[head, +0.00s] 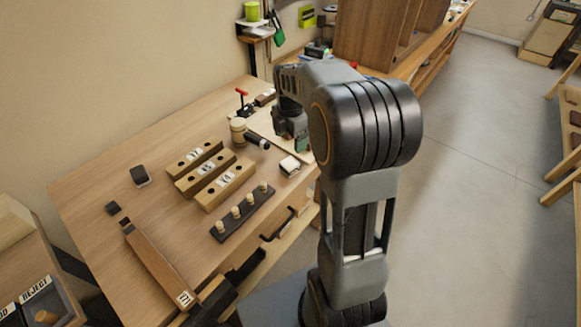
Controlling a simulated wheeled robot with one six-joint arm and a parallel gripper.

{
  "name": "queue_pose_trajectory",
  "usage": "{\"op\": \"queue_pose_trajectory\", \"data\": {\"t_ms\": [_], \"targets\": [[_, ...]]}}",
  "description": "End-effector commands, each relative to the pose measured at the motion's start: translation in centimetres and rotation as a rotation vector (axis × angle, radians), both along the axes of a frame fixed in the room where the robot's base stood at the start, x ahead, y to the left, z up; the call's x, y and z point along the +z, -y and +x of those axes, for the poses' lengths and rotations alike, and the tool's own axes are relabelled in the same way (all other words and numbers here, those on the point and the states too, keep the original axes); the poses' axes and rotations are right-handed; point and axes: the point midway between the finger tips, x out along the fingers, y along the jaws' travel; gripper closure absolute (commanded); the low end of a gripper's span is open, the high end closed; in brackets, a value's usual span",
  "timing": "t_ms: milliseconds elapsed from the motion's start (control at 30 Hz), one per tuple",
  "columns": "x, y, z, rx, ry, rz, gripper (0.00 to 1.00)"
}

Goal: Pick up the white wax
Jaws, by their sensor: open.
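A small block with a white top (289,165), which looks like the white wax, lies on the wooden bench near its right edge. It is small in the picture, so its material is hard to tell. My gripper (301,143) points down over the bench just beyond the block, apart from it as far as I can see. It is open. Its fingertips are small and partly hidden by my own arm, and I see nothing held.
Left of the block are a dark cylinder (257,141), several numbered wooden blocks (227,184) and a dark strip with pegs (241,213). A red-handled clamp (242,101) stands behind. A wooden cabinet (365,35) rises at the back. The bench's left part has free room.

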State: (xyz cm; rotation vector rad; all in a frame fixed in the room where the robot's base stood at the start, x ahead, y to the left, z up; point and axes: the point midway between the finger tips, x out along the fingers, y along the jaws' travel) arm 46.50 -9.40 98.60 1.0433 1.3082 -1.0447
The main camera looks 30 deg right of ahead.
Motion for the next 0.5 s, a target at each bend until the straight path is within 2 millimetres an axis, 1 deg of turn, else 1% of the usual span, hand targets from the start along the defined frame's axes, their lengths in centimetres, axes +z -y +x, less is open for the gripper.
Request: {"op": "queue_pose_trajectory", "data": {"t_ms": [33, 100, 200, 300, 500], "targets": [[-1.1, 0.0, 0.0, 0.0, -0.003, 0.0, 0.17], [-2.3, 0.0, -0.1, -0.001, -0.004, 0.001, 0.17], [-3.7, 0.0, 0.0, -0.003, -0.001, 0.001, 0.17], [-4.8, 0.0, 0.0, -0.003, 0.0, 0.0, 0.17], [-5.7, 0.0, -0.1, -0.003, 0.001, 0.0, 0.17]]}}
